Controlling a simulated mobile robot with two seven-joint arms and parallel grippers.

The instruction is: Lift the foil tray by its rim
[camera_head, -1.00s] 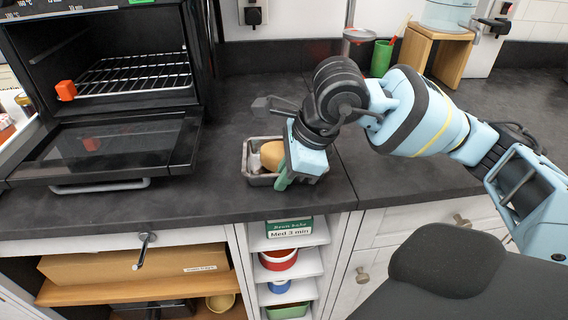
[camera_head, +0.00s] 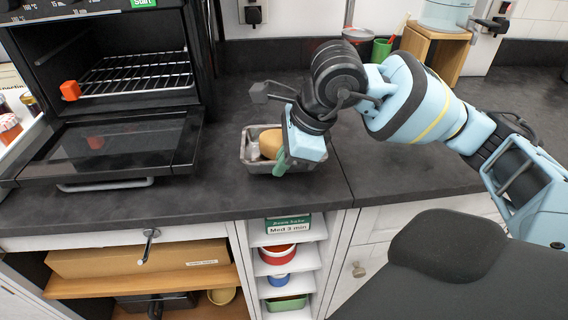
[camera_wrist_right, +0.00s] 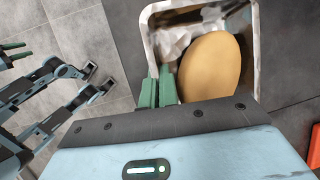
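The foil tray (camera_head: 244,152) is a small grey rectangular tray near the front of the dark counter. It holds an oval tan item (camera_head: 270,141) and some crumpled whitish material; the tray also shows in the right wrist view (camera_wrist_right: 252,62). My right gripper (camera_wrist_right: 158,90) has its green fingers close together at the tray's near side, with the rim apparently between them. In the head view the right gripper (camera_head: 281,165) covers the tray's right part. Whether the tray's underside touches the counter is unclear. Blue and black parts with green strips, perhaps my left gripper, show at the wrist view's left.
An oven (camera_head: 110,75) with its door (camera_head: 105,148) folded down stands at the left. A wooden stand (camera_head: 433,50) and a green cup (camera_head: 381,50) are at the back right. The counter (camera_head: 225,110) around the tray is mostly clear. Open shelves are below.

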